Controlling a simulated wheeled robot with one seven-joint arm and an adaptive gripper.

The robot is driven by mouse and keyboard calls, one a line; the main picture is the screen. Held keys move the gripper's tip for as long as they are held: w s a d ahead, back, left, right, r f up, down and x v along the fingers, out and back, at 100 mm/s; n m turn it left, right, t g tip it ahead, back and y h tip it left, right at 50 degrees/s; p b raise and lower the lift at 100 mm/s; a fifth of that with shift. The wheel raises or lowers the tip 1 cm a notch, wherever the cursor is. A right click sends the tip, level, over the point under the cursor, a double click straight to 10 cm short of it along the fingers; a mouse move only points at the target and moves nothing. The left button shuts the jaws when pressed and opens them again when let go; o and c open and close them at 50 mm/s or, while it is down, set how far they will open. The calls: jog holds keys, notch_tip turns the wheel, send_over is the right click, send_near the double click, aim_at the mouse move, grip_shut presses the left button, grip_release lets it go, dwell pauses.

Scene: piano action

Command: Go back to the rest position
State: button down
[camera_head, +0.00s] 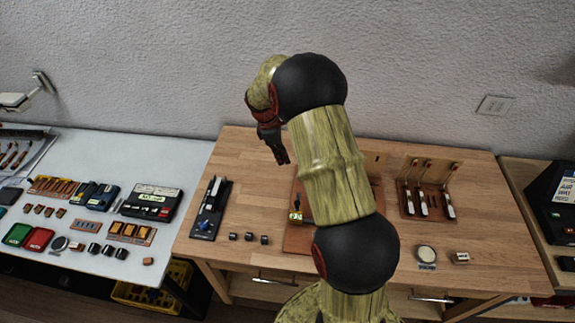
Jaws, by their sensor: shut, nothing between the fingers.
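My gripper (279,151) is at the end of my raised arm, over the rear middle of the wooden workbench (459,256). Its dark fingers point down and are shut with nothing between them. My arm crosses the middle of the view and hides part of a reddish-brown wooden board (297,236) on the bench. A small yellow-marked piece (295,216) shows at the board's left part, beside my arm.
A black device with a blue knob (203,223) and several small dark blocks (249,237) sit left of the board. A wooden rack with white-handled parts (430,190) stands right. A white table (108,262) at left holds cases and parts.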

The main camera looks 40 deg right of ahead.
jog(key=shift+v, duration=0.95)
jog(key=shift+s, duration=0.1)
